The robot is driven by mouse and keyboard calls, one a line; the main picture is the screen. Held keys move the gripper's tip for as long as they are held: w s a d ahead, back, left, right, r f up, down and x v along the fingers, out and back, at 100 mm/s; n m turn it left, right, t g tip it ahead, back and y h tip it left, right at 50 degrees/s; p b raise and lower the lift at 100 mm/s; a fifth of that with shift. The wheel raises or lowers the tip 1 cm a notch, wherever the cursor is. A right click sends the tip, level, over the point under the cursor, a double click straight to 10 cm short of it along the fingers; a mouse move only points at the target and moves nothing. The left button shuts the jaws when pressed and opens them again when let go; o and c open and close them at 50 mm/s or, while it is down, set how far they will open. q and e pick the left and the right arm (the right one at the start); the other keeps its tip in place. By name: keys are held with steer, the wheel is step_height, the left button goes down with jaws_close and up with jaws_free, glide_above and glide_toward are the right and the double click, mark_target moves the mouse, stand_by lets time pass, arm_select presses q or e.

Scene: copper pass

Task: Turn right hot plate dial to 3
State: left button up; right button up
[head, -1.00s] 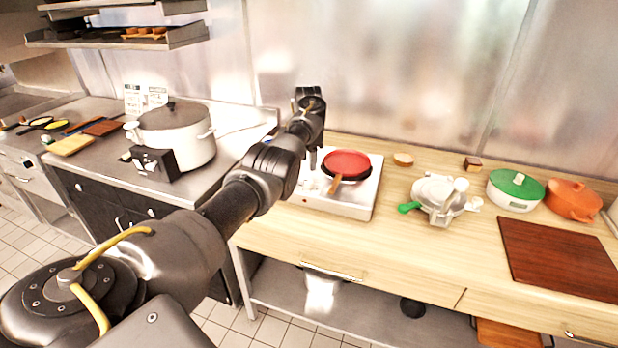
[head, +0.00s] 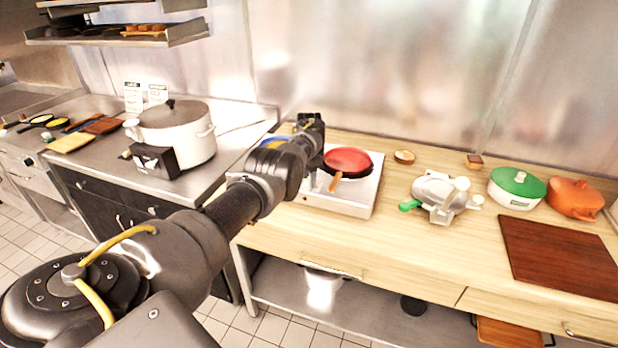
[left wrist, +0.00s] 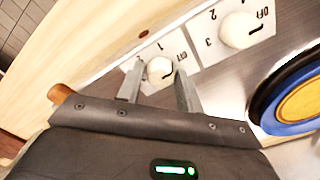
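The hot plate (head: 352,200) is a pale two-burner unit on the wooden counter, partly hidden behind my left arm in the head view. In the left wrist view its front panel shows two round white dials. The right hot plate dial (left wrist: 160,71) lies between the fingertips of my left gripper (left wrist: 158,78), which is open with a finger on each side. I cannot tell whether the fingers touch it. My right gripper is out of view.
A red pan (head: 347,160) sits on the right burner, its wooden handle towards the front. A blue pan (left wrist: 290,100) is on the left burner. A large pot (head: 178,140) stands at left. A white device (head: 440,195) and a green-lidded pot (head: 516,188) stand at right.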

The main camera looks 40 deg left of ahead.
arm_select(q)
steer(key=c, duration=0.6)
